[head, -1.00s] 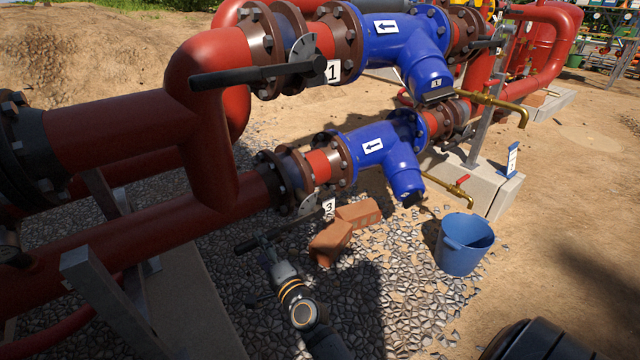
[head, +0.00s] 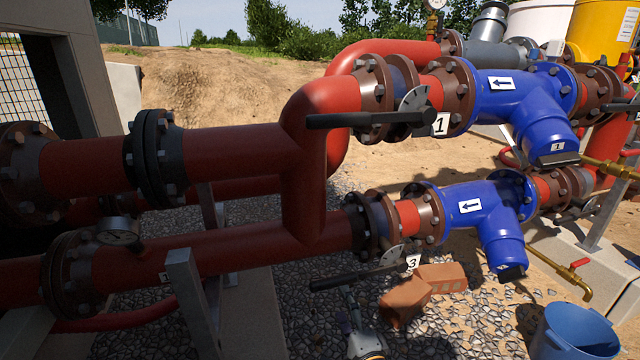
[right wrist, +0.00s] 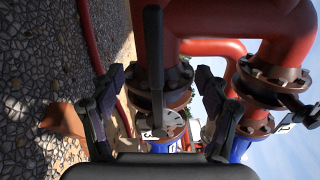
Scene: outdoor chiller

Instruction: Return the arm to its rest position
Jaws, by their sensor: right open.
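My right gripper (head: 350,296) is at the bottom of the head view, just below the black lever (head: 338,282) of the lower valve, tagged 3 (head: 413,262). In the right wrist view its two dark fingers (right wrist: 158,84) stand wide apart with nothing held. The black lever (right wrist: 154,50) shows in the gap between them. I cannot tell how far beyond the fingertips it lies. The lever runs roughly along the lower red pipe. My right arm is partly cut off by the lower edge of the head view. My left gripper is in neither view.
Above is a second black lever (head: 365,118) on the valve tagged 1 (head: 440,124). Red pipes (head: 220,255) and a grey post (head: 190,300) stand left of the gripper. Bricks (head: 405,300) and a blue bucket (head: 575,335) are on the ground to the right.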

